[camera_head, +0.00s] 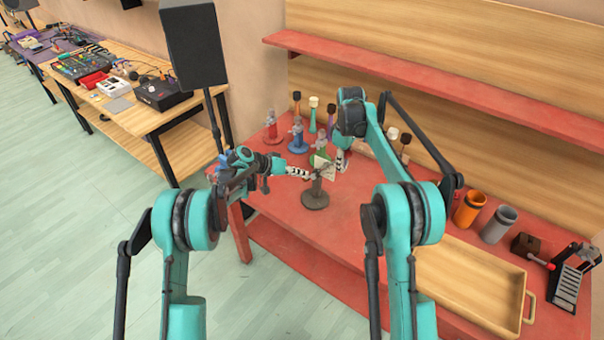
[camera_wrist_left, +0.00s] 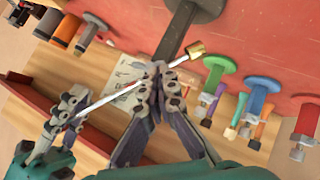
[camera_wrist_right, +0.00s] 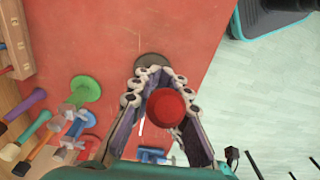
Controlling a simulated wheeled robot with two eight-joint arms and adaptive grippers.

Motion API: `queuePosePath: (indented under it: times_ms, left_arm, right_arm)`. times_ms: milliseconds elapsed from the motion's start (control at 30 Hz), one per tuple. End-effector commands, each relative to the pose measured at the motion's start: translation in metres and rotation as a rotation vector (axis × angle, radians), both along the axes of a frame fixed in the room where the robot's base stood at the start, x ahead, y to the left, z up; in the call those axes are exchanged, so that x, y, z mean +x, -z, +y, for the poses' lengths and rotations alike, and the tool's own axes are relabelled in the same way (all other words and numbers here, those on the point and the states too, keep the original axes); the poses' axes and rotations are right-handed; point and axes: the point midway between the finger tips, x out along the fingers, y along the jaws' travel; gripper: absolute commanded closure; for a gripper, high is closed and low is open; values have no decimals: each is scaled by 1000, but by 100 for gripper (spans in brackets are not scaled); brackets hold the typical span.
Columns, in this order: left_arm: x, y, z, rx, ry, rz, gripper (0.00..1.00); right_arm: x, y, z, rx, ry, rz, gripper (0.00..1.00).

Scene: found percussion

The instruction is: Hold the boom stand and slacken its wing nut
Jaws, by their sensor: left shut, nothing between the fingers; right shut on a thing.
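The boom stand stands upright on the red table, with a dark round base (camera_head: 315,200) and a grey post (camera_wrist_left: 178,32). In the left wrist view its thin pale boom (camera_wrist_left: 108,98) runs slantwise past the post top to a brass end (camera_wrist_left: 196,48). My left gripper (camera_head: 309,176) is shut with its tips at the post top (camera_wrist_left: 158,70); they hide the wing nut. My right gripper (camera_head: 340,165) is shut on the boom's other part, away from the brass end (camera_wrist_left: 70,115). A red round piece (camera_wrist_right: 165,107) shows between its fingers in the right wrist view.
Several coloured stands, including a blue one (camera_head: 297,136) and a red one (camera_head: 273,130), are at the table's back left. Orange (camera_head: 468,209) and grey (camera_head: 498,223) cups and a wooden tray (camera_head: 470,285) are to the right. A red shelf (camera_head: 440,82) hangs behind.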

Motion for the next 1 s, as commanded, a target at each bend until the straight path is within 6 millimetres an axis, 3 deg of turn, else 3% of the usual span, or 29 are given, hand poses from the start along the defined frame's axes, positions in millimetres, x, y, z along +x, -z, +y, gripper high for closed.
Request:
queuePosePath:
  times_ms: [1000]
  left_arm:
    - [3,14,5,-320,1,241,100]
  right_arm:
    - [0,0,0,0,-1,0,100]
